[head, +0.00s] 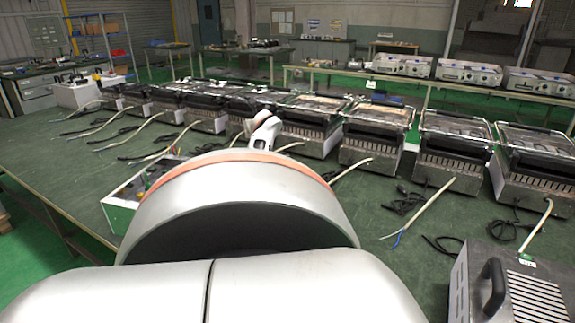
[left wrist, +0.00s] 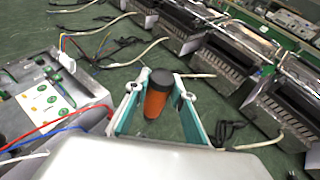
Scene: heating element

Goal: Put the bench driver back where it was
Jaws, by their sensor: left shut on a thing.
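The bench driver (left wrist: 157,100) shows in the left wrist view as an orange handle with a black end cap. My left gripper (left wrist: 161,92) has its teal-padded fingers on either side of the handle and is shut on it. The driver's shaft is hidden. Green bench top lies behind it, and I cannot tell whether the driver touches the bench. In the head view my large silver arm covers the middle and hides the driver. My right gripper is in neither view.
A light test box (left wrist: 45,92) with green and red fittings and leads stands left of the gripper; it also shows in the head view (head: 122,213). Several metal grill units (head: 376,130) with loose cables line the bench's far side. A grey handled case (head: 508,285) stands front right.

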